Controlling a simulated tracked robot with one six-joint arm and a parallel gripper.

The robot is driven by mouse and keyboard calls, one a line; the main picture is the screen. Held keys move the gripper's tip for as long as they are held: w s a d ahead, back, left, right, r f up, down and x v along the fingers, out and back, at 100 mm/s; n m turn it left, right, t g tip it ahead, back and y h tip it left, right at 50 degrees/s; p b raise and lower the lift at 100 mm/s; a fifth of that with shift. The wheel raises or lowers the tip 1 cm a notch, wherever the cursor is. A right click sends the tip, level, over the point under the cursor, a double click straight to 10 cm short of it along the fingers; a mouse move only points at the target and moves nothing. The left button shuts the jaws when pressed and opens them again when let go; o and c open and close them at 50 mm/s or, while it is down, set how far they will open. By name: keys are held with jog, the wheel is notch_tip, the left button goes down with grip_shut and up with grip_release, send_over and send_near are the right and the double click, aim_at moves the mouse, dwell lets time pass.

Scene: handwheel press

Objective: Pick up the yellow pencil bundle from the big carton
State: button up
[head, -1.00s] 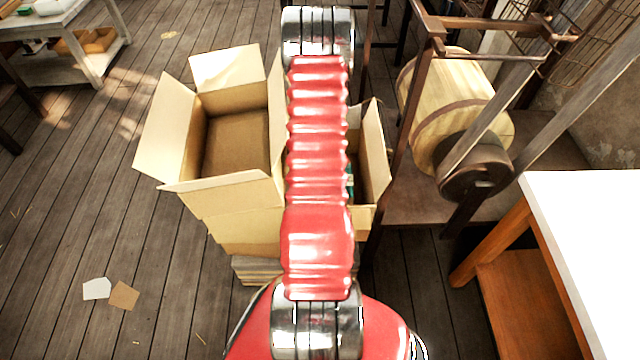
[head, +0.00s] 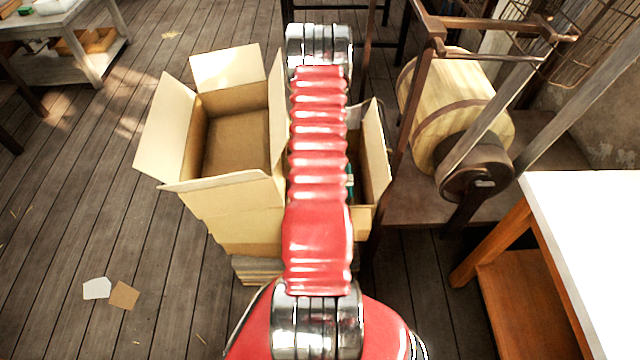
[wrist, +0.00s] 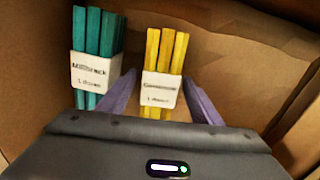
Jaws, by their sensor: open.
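The yellow pencil bundle (wrist: 165,52) with a white label band lies in a brown carton (wrist: 235,55) in the wrist view. My gripper (wrist: 158,82) is open, with one purple finger on each side of the bundle's lower part. Whether the fingers touch it is not clear. A teal pencil bundle (wrist: 97,62) with a white label lies to its left, beside the left finger. In the head view, a large open carton (head: 235,150) looks empty where visible. Beside it, a carton (head: 374,155) is partly hidden by my arm, with a bit of teal inside. My gripper is hidden there.
A wooden barrel drum (head: 450,100) in a dark frame stands right of the cartons. A white-topped table (head: 590,240) is at the right. Paper scraps (head: 110,291) lie on open plank floor at the left.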

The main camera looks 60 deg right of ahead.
jog(key=shift+c, duration=0.6)
jog(key=c, duration=1.1)
jog(key=shift+c, duration=0.2)
jog(key=shift+r, duration=5)
